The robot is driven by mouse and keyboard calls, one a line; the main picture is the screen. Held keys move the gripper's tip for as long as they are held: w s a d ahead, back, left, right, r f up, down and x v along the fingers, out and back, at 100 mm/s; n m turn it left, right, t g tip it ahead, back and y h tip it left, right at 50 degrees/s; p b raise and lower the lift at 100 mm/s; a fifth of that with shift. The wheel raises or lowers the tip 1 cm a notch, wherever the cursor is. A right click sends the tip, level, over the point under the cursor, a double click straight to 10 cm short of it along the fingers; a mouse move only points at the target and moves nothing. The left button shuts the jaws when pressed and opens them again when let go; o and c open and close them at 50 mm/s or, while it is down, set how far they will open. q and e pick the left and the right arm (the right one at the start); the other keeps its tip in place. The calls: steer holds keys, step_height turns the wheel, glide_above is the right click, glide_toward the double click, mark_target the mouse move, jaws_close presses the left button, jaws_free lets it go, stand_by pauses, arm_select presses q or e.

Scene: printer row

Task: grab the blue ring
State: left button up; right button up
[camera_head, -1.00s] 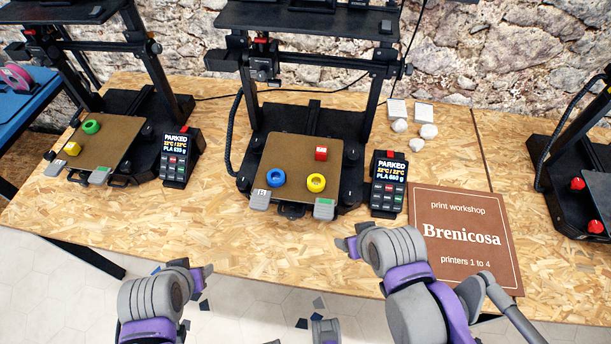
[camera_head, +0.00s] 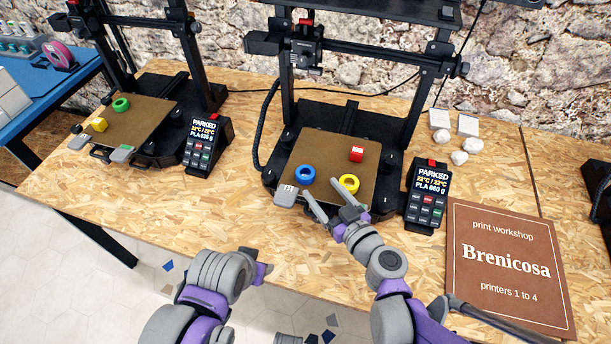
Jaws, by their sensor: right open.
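The blue ring (camera_head: 305,175) lies flat near the front left of the brown print bed (camera_head: 330,148) of the middle printer. A yellow ring (camera_head: 349,184) lies to its right, and a red cube (camera_head: 357,153) sits behind the yellow ring. My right gripper (camera_head: 330,204) is at the bed's front edge, in front of the two rings. Its fingers are apart, with nothing between them, and it does not touch the blue ring. My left gripper (camera_head: 262,270) is low over the table's front edge; its fingers are too small and turned to read.
A keypad unit (camera_head: 428,195) stands right of the middle printer, with a brown sign (camera_head: 506,262) beside it. Another printer at the left carries a green ring (camera_head: 121,104) and a yellow block (camera_head: 100,125). White stones lie behind the keypad.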

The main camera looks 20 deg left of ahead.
mark_target(303, 168)
arm_select(q)
steer(key=shift+f, duration=0.1)
arm_select(e)
steer(key=x, duration=0.3)
steer(key=shift+w+a, duration=0.2)
arm_select(q)
steer(key=shift+f+b, duration=0.25)
steer(key=shift+b, duration=0.05)
arm_select(e)
steer(key=shift+f+x, duration=0.15)
steer(key=shift+x, duration=1.2)
steer(key=shift+f+x, duration=0.1)
steer(key=shift+x, duration=1.3)
steer(key=shift+s, duration=0.15)
steer(key=c, duration=1.1)
arm_select(q)
steer(key=shift+r, duration=0.1)
arm_select(e)
steer(key=shift+r, duration=0.15)
